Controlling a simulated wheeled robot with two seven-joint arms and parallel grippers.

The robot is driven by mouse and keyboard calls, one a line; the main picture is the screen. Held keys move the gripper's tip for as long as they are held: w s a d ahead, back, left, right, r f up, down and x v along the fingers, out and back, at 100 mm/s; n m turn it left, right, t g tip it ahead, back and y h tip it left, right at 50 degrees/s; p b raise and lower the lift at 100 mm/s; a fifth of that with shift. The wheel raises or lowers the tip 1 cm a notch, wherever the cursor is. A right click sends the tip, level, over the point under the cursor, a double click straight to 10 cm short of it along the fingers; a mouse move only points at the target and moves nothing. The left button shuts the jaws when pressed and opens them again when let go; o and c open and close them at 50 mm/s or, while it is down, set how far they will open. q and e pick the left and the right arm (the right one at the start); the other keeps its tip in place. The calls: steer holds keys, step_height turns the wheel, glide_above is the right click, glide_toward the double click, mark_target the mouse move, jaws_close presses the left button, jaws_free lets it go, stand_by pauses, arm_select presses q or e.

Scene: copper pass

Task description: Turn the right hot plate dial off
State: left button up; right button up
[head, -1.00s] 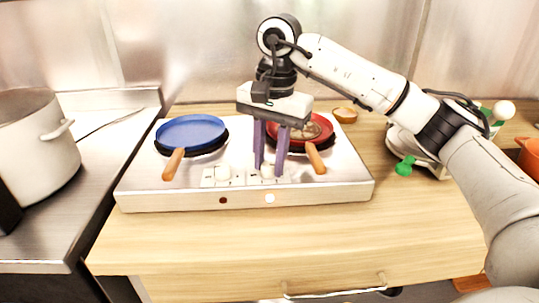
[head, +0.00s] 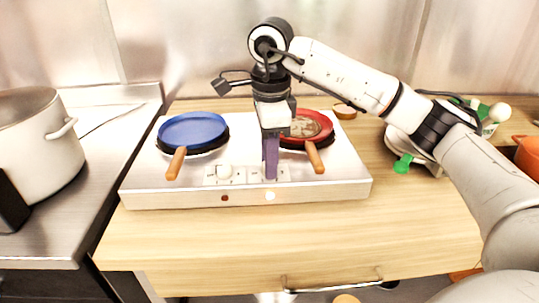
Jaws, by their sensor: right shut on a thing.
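The hot plate (head: 160,197) is a silver box on the wooden counter, with two dials on its top front. The left dial (head: 225,172) is white and in plain view. The right dial is hidden behind my right gripper (head: 270,176). The gripper points straight down, seen edge-on, with its purple fingers shut on the right dial. On the front face, the left lamp (head: 225,198) is dark red and the right lamp (head: 270,196) glows bright. My left gripper is out of view.
A blue pan (head: 192,129) sits on the left plate, and a red pan (head: 318,127) with food on the right plate, close beside my gripper. Their wooden handles point forward. A large pot (head: 35,140) stands at left. The front counter is clear.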

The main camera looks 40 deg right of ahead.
steer(key=m+p, duration=0.1)
steer(key=m, duration=0.4)
steer(key=shift+r+m, duration=0.1)
steer(key=shift+m, duration=0.2)
steer(key=m+p, duration=0.1)
steer(key=m, duration=0.4)
steer(key=shift+w+g, duration=0.1)
steer(key=shift+g, duration=0.2)
steer(key=m+p, duration=0.1)
steer(key=m, duration=0.4)
steer(key=shift+a+m, duration=0.1)
steer(key=shift+m, duration=0.3)
steer(key=shift+w+m+g+p, duration=0.1)
steer(key=shift+m+g+p, duration=0.4)
steer(key=shift+m, duration=1.7)
steer(key=o, duration=1.1)
